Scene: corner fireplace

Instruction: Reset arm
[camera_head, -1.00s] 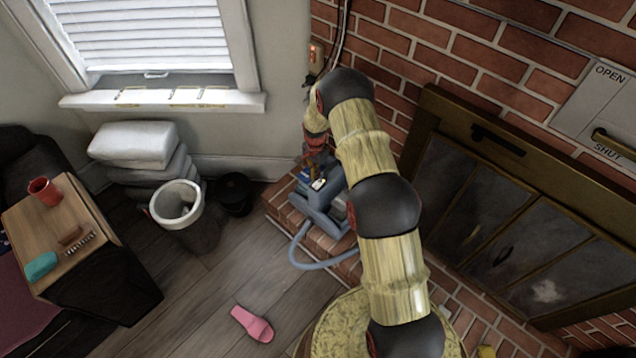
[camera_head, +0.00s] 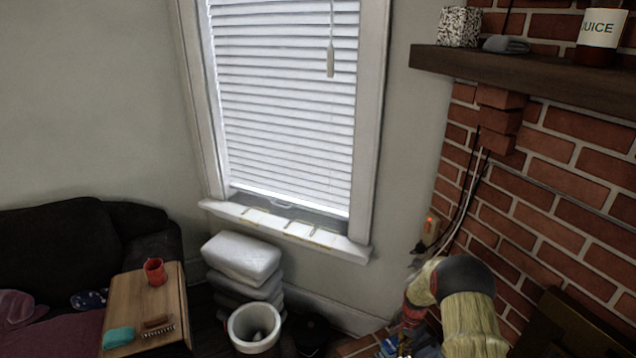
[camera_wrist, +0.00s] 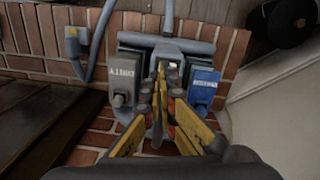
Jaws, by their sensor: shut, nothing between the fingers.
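My gripper (camera_wrist: 161,92) shows in the wrist view with its yellow and dark fingers together and nothing between them. It points at a grey-blue device with a hose (camera_wrist: 135,44) on the brick hearth, and the fingers cover the middle of it. I cannot tell whether they touch it. A blue box (camera_wrist: 203,84) and a grey box with lettering (camera_wrist: 122,80) sit on either side of the fingers. In the head view my arm is at the lower right, in front of the brick wall.
A brick fireplace wall (camera_head: 560,180) and wooden mantel (camera_head: 540,82) stand at the right.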

